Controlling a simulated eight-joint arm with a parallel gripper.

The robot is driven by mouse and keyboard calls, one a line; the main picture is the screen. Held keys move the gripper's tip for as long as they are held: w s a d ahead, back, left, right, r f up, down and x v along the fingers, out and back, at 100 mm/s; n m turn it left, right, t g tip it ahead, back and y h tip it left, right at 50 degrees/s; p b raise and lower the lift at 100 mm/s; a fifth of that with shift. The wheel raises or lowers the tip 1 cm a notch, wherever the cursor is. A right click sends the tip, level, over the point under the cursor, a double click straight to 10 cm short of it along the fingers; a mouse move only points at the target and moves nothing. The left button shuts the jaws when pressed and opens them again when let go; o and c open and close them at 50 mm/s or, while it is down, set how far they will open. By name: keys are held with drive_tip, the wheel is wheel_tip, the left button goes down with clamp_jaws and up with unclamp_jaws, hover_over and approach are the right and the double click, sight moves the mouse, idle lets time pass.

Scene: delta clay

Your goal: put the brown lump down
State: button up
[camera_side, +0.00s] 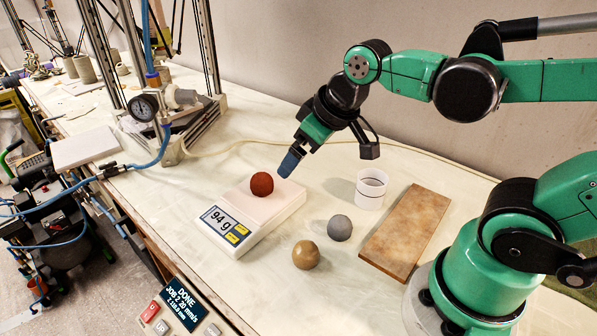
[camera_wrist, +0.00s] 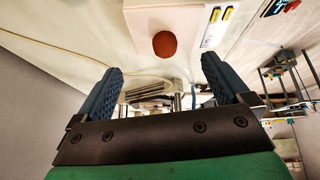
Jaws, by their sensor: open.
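A reddish-brown lump (camera_side: 262,184) rests on the white plate of the scale (camera_side: 275,207), whose display reads 94 g. A tan-brown lump (camera_side: 306,254) and a grey lump (camera_side: 340,228) lie on the table in front of the scale. My gripper (camera_side: 288,163) is above and to the right of the reddish lump, apart from it. In the wrist view its two blue fingers (camera_wrist: 161,68) are spread wide with nothing between them. The reddish lump (camera_wrist: 164,44) shows beyond the fingertips, on the scale (camera_wrist: 207,36).
A gauge stand (camera_side: 160,105) with blue hoses is at the back left. A control box reading DONE (camera_side: 183,306) is at the front edge. Bare table lies left of the scale.

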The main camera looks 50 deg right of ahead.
sight(261, 174)
drive_tip(key=w+f+n+g, duration=0.1)
drive_tip(key=w+n+g, duration=0.1)
drive_tip(key=w, duration=0.1)
drive_tip(key=w+f+n+g, duration=0.2)
drive_tip(key=w+n, duration=0.1)
drive_tip(key=w+f+n+g, duration=0.1)
drive_tip(key=w+n+g, duration=0.1)
drive_tip(key=w, duration=0.1)
drive_tip(key=shift+w+a+f+n, duration=0.15)
drive_tip(key=shift+a+f+n, duration=0.15)
drive_tip(key=shift+a, duration=0.05)
drive_tip(key=shift+f, duration=2.85)
clamp_jaws()
